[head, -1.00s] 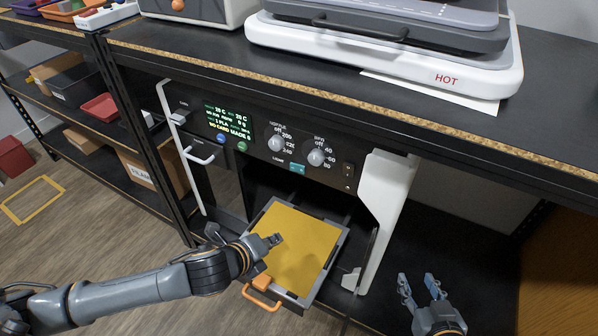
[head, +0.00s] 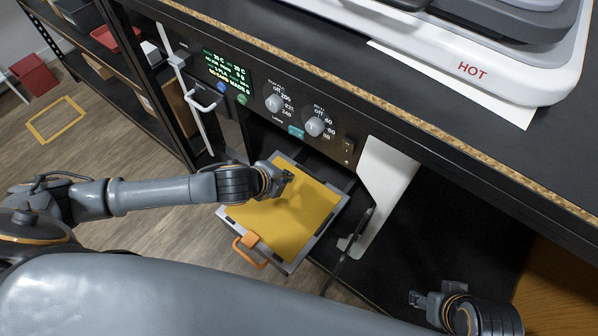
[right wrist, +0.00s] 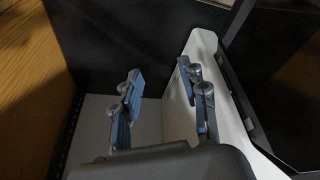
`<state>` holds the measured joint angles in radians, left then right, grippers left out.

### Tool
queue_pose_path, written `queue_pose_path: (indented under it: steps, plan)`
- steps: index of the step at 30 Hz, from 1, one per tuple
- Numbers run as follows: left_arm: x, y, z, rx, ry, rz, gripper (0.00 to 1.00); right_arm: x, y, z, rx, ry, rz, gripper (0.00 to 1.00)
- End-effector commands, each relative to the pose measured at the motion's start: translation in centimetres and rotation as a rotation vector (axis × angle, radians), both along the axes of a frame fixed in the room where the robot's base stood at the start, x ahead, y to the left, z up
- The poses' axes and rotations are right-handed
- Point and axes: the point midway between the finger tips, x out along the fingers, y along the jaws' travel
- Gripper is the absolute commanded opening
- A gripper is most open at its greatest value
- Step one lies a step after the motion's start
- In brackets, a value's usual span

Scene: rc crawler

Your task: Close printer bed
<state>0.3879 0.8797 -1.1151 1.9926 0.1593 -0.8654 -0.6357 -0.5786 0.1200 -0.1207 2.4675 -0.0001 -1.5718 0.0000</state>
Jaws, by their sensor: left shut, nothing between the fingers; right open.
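The printer bed (head: 296,222) is a yellow plate in a grey frame, slid out of the printer's dark opening below the control panel (head: 262,105). Its orange handle (head: 247,247) is at the near front edge. My left gripper (head: 283,180) is shut and empty, over the far left part of the yellow plate; I cannot tell whether it touches it. My right gripper (head: 417,300) is at the lower right of the head view, away from the bed. In the right wrist view it is open (right wrist: 160,95), with nothing between its fingers.
The printer's white side panel (head: 385,185) stands right of the bed. A white machine marked HOT (head: 480,72) sits on the bench above. A white door handle (head: 203,98) sticks out left of the bed. Wooden floor is open at the left.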

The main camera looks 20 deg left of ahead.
Motion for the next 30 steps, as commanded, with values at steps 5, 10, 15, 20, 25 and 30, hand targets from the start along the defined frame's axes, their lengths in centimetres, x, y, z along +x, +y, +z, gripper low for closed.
queue_pose_path:
  steps: [5, 10, 15, 20, 25, 30]
  plan:
    - [2.8, -1.0, -3.2, -0.002, -0.003, 0.001, 0.00, 0.0, 0.0, -1.4, 0.001, -0.008, 0.000, 0.43]
    - [4.4, -1.6, -3.8, 0.000, -0.001, 0.000, 0.00, 2.2, 0.6, -1.1, 0.020, -0.104, 0.008, 0.43]
    - [5.1, -1.8, -4.1, 0.001, 0.000, -0.001, 0.00, 3.8, 1.1, -0.6, 0.036, -0.181, 0.014, 0.43]
    - [5.3, -1.9, -4.2, 0.001, 0.000, -0.001, 0.00, 4.3, 1.3, -0.4, 0.041, -0.206, 0.016, 0.43]
    - [5.3, -1.9, -4.2, 0.001, 0.001, -0.001, 0.00, 4.3, 1.3, -0.3, 0.041, -0.208, 0.017, 0.43]
    - [5.7, -2.1, -4.0, 0.000, -0.001, 0.000, 0.00, 4.1, 1.2, -0.3, 0.039, -0.194, 0.015, 0.43]
